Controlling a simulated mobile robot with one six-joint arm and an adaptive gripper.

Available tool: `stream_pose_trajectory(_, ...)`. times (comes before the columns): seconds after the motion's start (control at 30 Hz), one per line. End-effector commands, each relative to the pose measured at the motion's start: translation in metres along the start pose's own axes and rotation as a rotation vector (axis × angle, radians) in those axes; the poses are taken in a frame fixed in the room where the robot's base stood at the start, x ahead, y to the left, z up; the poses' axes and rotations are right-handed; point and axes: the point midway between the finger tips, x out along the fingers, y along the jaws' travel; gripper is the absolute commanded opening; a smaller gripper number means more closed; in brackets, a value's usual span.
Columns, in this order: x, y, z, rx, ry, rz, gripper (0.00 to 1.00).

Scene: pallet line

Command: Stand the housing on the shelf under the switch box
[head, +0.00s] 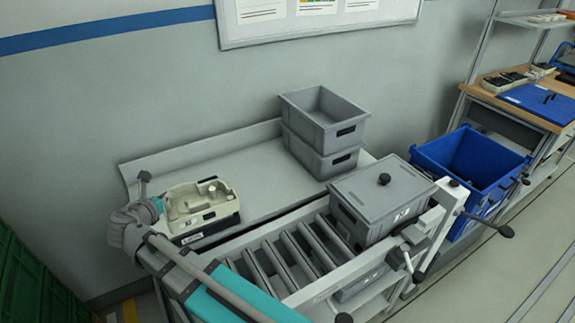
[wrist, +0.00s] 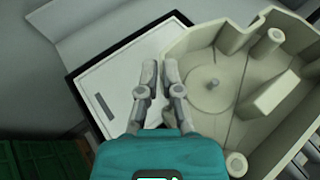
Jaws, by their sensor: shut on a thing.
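The housing (head: 200,203) is an open cream-coloured shell with inner posts, at the left end of the grey bench in the head view. It fills the right of the wrist view (wrist: 215,70). My gripper (wrist: 159,68) has its fingers close together at the housing's near-left wall, shut on it. The exact contact is hard to see. In the head view my gripper (head: 150,203) is at the housing's left side, partly hidden by my arm. A white, black-edged block (wrist: 108,90) lies under or beside the housing. I see no switch box or shelf under one.
A roller conveyor (head: 285,262) runs in front of the bench, with a lidded grey crate (head: 378,195) on it. Stacked grey crates (head: 322,130) stand at the back. A blue bin (head: 470,160) is at right. Green crates (head: 35,275) are at left. The bench middle is clear.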

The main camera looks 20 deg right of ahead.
Motion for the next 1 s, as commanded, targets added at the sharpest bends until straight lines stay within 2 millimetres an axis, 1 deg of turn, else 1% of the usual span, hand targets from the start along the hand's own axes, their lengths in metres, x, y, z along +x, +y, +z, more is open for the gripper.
stream_pose_trajectory(0.03,0.014,-0.010,0.003,0.007,-0.001,-0.021,0.00)
stream_pose_trajectory(0.1,0.030,-0.022,0.007,0.017,0.000,-0.046,0.00)
stream_pose_trajectory(0.37,0.087,-0.073,0.022,0.052,0.001,-0.138,0.00)
stream_pose_trajectory(0.6,0.135,-0.126,0.033,0.084,0.002,-0.226,0.00)
stream_pose_trajectory(0.8,0.168,-0.171,0.041,0.109,0.004,-0.291,0.00)
stream_pose_trajectory(0.9,0.180,-0.189,0.044,0.119,0.004,-0.316,0.00)
stream_pose_trajectory(1.0,0.188,-0.201,0.046,0.126,0.004,-0.334,0.00)
